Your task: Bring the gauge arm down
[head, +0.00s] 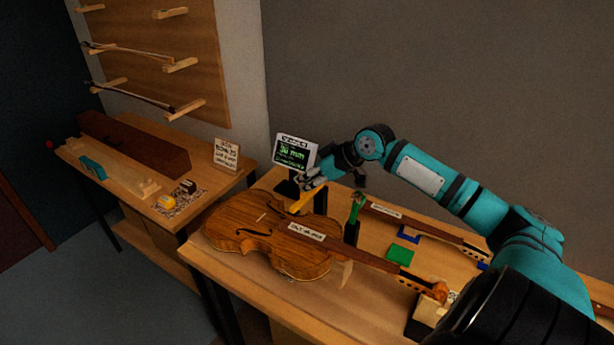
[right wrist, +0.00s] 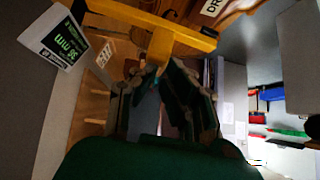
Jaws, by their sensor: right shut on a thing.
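The yellow gauge arm (head: 299,206) reaches over the upper part of the violin (head: 252,233) lying on the bench. It also shows as a yellow bar with a short stem in the right wrist view (right wrist: 150,23). My right gripper (head: 313,184) is shut on the gauge arm's stem, and its fingers show in the right wrist view (right wrist: 160,78). Behind it a small gauge display (head: 293,152) shows a green reading in mm. Whether the arm's tip touches the violin I cannot tell. My left gripper is not in view.
A dark upright holder with a green top (head: 354,216) stands close to the violin's right side. A green block (head: 401,255) and a second neck piece lie to the right. A side table (head: 130,185) stands at left, below bows on a wall rack (head: 160,55).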

